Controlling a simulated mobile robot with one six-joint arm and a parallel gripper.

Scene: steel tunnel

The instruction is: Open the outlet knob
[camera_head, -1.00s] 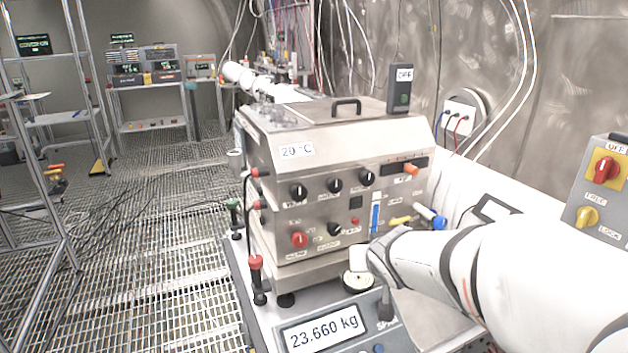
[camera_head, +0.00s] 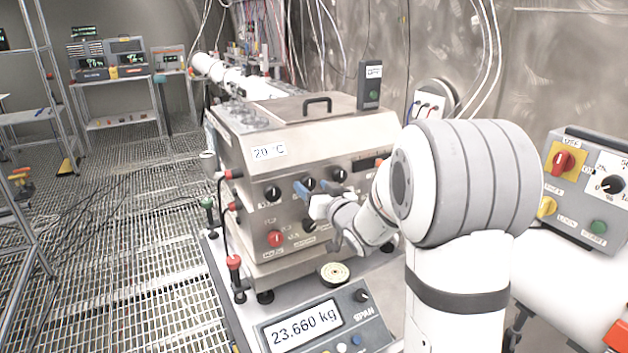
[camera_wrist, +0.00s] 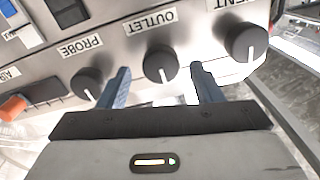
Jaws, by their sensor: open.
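The outlet knob (camera_wrist: 161,63) is round and black with a white pointer line, under an upside-down OUTLET label in the wrist view. The line points down in that picture. The knob also shows in the head view (camera_head: 308,183) as the middle one of the upper row. My gripper (camera_wrist: 163,80) is open, its two blue fingers on either side of the knob. A gap shows between each finger and the knob; I cannot tell how deep the fingertips reach. In the head view my gripper (camera_head: 315,188) is at the steel box's front panel.
The vent knob (camera_wrist: 246,39) and probe knob (camera_wrist: 88,82) sit close outside my fingers. A red knob (camera_head: 275,239) and another black knob are lower on the panel. A scale (camera_head: 305,328) reading 23.660 kg stands in front of the steel box (camera_head: 300,135).

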